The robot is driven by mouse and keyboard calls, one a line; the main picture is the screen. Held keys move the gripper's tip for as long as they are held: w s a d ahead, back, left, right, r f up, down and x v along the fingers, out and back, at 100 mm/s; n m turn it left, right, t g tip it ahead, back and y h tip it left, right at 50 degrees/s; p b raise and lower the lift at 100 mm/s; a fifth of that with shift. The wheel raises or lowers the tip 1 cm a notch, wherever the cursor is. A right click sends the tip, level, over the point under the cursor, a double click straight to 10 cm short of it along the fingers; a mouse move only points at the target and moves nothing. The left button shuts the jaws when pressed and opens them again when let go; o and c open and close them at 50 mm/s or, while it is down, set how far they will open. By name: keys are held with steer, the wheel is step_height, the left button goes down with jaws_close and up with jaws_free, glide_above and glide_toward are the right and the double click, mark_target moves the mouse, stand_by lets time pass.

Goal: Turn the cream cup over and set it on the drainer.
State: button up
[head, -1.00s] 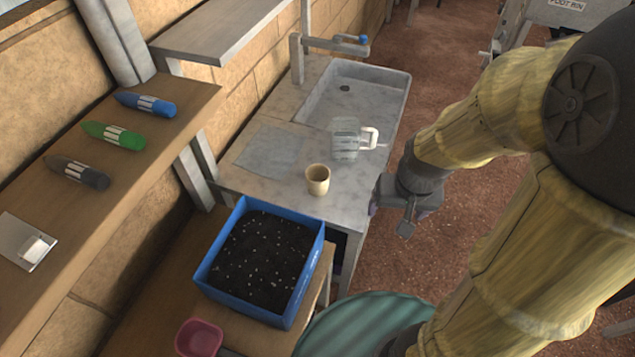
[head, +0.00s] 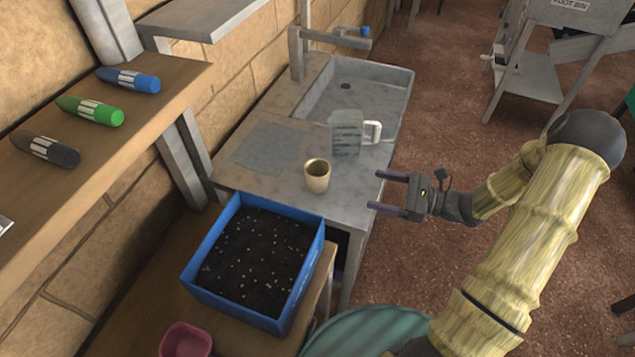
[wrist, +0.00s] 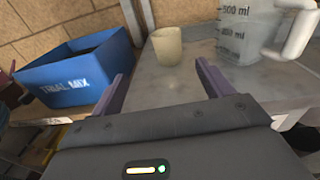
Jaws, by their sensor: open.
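The cream cup (head: 317,176) stands upright, mouth up, near the front edge of the sink counter. It also shows in the wrist view (wrist: 167,47), ahead of my gripper and between its fingers. My gripper (head: 380,191) is open and empty, to the right of the cup and apart from it, with its fingers pointing left toward it. In the wrist view the two purple fingers (wrist: 161,82) are spread wide. A flat grey-blue mat (head: 268,146) lies on the counter left of the cup; I cannot tell if it is the drainer.
A clear measuring jug (head: 347,134) with a white handle stands close behind the cup. The sink basin (head: 356,92) is beyond it. A blue box of soil (head: 293,295) sits in front of the counter at left. The mat is bare.

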mark_target(329, 173)
steer(key=shift+w+d+m+t, duration=0.3)
steer(key=shift+w+m+t, duration=0.1)
steer(key=shift+t, duration=0.1)
steer(key=p+x, duration=0.1)
steer(key=x, duration=1.1)
steer(key=shift+a+p, duration=0.1)
steer(key=shift+p, duration=0.3)
steer(key=p+x, duration=0.1)
steer(key=x, duration=0.4)
steer(key=shift+s+a, duration=0.1)
steer(key=shift+a, duration=0.1)
steer(key=shift+c, duration=0.5)
steer(key=c, duration=1)
